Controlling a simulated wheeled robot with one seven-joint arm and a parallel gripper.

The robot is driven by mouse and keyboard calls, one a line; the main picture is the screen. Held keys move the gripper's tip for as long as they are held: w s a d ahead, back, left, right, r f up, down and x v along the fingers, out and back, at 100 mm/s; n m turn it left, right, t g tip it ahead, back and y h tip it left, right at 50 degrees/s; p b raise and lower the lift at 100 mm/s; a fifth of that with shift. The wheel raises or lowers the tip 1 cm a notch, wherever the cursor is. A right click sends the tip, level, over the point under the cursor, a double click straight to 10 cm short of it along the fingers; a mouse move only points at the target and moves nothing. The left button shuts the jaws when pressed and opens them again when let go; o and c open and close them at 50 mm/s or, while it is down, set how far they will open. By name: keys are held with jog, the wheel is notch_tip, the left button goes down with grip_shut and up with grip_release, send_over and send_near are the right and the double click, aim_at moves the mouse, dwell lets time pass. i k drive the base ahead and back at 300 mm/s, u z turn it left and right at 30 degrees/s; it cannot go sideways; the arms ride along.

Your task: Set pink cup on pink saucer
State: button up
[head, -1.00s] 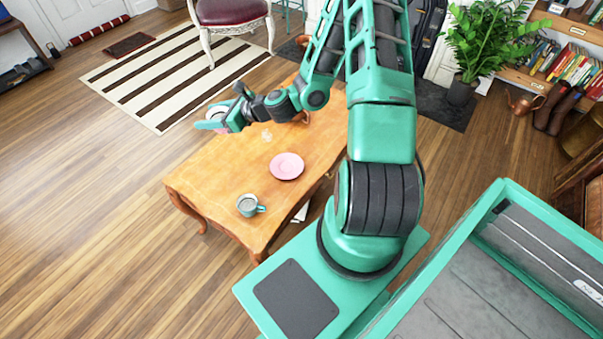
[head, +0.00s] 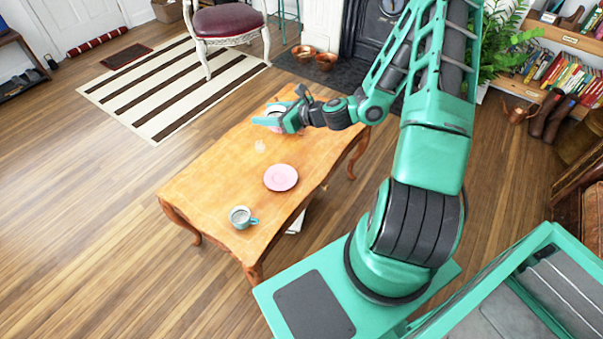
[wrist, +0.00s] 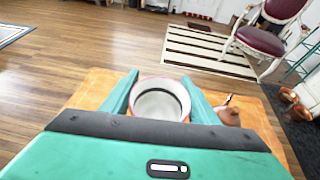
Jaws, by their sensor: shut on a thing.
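The pink saucer (head: 281,177) lies empty on the middle of the wooden table (head: 222,178) in the head view. My gripper (head: 274,117) is over the far end of the table. It is shut on the pink cup (wrist: 160,84), which stands upright between the two fingers in the wrist view, its pink rim and pale inside showing. In the head view the fingers hide most of the cup. How high it is above the table is hard to tell.
A teal cup (head: 240,217) stands at the table's near end. A brown object (wrist: 229,115) is right of the cup in the wrist view. The tabletop around the saucer is clear.

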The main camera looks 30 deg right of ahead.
aim_at(284, 180)
jog(key=u, duration=0.6)
jog(key=i, duration=0.1)
jog(key=z, duration=3.4)
jog(key=i, duration=0.55)
jog(key=u, duration=3.55)
